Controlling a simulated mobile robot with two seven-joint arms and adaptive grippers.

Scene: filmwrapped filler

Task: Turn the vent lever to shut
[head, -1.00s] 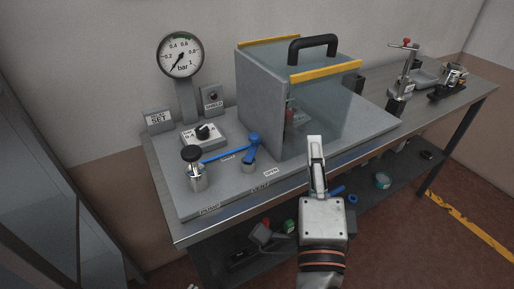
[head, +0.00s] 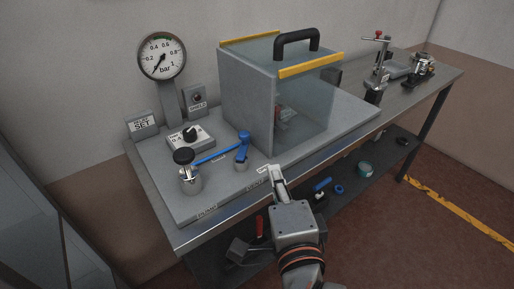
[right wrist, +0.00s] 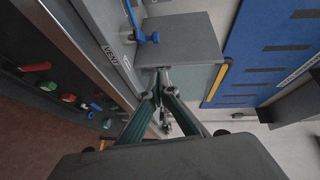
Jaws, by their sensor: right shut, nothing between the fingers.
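The blue vent lever (head: 219,154) stands on a short post on the grey base plate. Its arm points left, toward a black-knobbed metal clamp post (head: 187,177); it also shows at the top of the right wrist view (right wrist: 143,32). My right gripper (head: 276,170) is shut and empty, by the plate's front edge, right of and apart from the lever. My left gripper is out of view.
A clear-fronted box with a black handle (head: 297,38) and yellow edges stands behind my right gripper. A gauge (head: 162,57) and a dial box (head: 190,135) stand behind the lever. A shelf with loose items (head: 322,185) lies below the bench.

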